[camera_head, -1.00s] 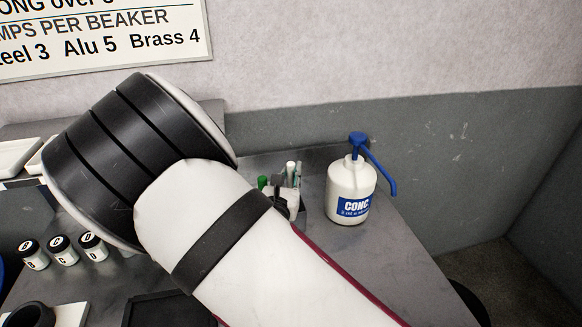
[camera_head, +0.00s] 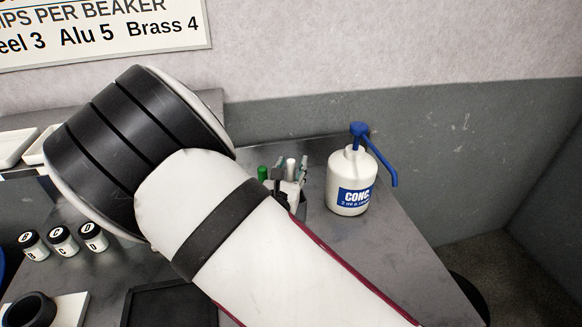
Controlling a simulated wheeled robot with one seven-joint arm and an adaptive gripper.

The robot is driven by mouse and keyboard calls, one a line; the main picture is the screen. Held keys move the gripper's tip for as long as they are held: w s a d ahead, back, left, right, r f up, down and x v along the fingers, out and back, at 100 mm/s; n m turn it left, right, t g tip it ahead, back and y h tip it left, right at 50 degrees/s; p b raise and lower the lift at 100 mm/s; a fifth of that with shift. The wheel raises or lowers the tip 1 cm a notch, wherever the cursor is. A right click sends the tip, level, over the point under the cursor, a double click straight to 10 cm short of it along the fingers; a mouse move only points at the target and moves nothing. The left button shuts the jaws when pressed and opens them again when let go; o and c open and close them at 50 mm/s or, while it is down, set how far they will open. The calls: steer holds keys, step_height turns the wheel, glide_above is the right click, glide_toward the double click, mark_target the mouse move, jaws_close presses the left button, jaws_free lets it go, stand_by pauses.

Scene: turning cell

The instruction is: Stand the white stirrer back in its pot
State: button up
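The white stirrer (camera_head: 291,168) shows as a short, roughly upright white stick just beyond my forearm, left of the pump bottle. A green-topped stick (camera_head: 262,174) stands just left of it. I cannot tell whether the fingers are closed on the stirrer.
A white pump bottle (camera_head: 349,182) with a blue spout stands close to the right on the grey bench (camera_head: 392,240). Several small black-lidded jars (camera_head: 62,240) stand at the left. A black tray (camera_head: 170,305) lies at the front. The wall is close behind.

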steer(key=s+a, duration=0.2)
steer(key=s, duration=1)
steer(key=d+r+m+g+h, duration=0.35)
steer(key=d+m, duration=0.25)
steer(key=d, duration=0.2)
steer(key=d+r+m+g+h, duration=0.3)
steer(key=d+m+h, duration=0.15)
steer(key=d, duration=0.35)
steer(key=s+d+r+m+g+y, duration=0.1)
steer(key=s+d+r+m+g, duration=0.2)
steer(key=s+d+m+g, duration=0.6)
steer(key=s+d+r+m+y, duration=0.3)
steer(key=s+m+y, duration=0.2)
steer(key=s+m, duration=0.2)
steer(key=s+a+r+m+t+y, duration=0.3)
steer(key=s+a+r+m+y, duration=0.1)
steer(key=r+m, duration=0.3)
steer(key=shift+s+y, duration=0.25)
steer(key=shift+y, duration=0.45)
steer(key=shift+t, duration=0.25)
